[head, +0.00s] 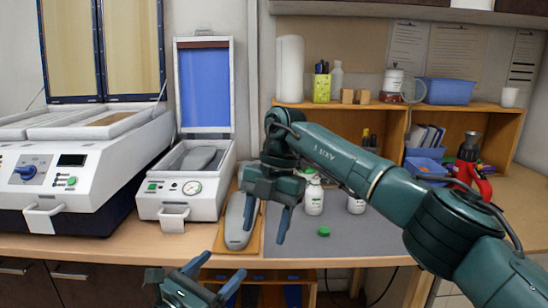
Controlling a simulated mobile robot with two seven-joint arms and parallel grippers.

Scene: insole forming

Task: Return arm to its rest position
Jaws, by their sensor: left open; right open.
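My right arm reaches in from the right over the workbench. Its gripper (265,216) is open and points down above the edge between a wooden board and the grey mat (335,226). One finger overlaps a grey insole form (239,222) in the picture; nothing is seen between the fingers. My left gripper (205,268) is open and empty at the bottom, in front of the bench edge. A second grey form (200,157) lies inside the open small white press (184,178), whose blue-lined lid (204,85) stands upright.
A larger white machine (75,160) with raised lid stands at left. White bottles (314,197) and a green cap (324,231) are on the mat. A wooden shelf (340,112) with a blue bin (446,91) stands behind. A red-and-black tool (468,165) is at right.

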